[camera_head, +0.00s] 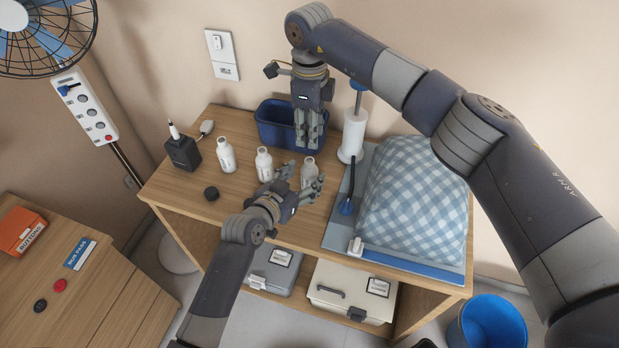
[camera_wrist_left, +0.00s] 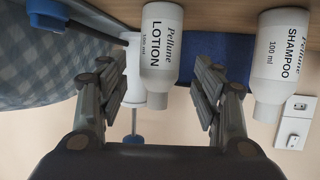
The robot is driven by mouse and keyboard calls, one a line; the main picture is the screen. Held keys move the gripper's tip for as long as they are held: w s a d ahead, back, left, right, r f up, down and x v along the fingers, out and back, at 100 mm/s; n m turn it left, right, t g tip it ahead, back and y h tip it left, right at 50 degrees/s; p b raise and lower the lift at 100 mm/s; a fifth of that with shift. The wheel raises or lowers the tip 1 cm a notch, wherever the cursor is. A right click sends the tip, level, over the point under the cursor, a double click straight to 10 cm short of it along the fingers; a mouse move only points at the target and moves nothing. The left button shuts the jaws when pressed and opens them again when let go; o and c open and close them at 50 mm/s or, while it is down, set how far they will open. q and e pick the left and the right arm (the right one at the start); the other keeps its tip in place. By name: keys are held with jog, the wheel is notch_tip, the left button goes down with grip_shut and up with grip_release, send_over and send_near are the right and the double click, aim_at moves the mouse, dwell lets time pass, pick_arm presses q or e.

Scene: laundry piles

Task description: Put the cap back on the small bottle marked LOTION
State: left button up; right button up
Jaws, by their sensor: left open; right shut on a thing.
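The white LOTION bottle (camera_wrist_left: 162,50) stands between the parted fingers of my left gripper (camera_wrist_left: 163,78) in the left wrist view. In the head view this bottle (camera_head: 309,167) is the rightmost of three white bottles on the wooden table. My left gripper (camera_head: 300,182) is open around it, and I cannot tell whether a finger touches it. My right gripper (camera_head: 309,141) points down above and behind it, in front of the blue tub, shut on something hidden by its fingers. A dark, round cap-like piece (camera_head: 211,193) lies at the table's left front.
A SHAMPOO bottle (camera_wrist_left: 280,60) stands beside the LOTION bottle. A black box (camera_head: 182,153) stands at left.

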pick_arm(q)
jog(key=shift+x, duration=1.95)
grip_shut()
pick_arm(e)
send_over(309, 160)
jog(key=shift+f, duration=2.45)
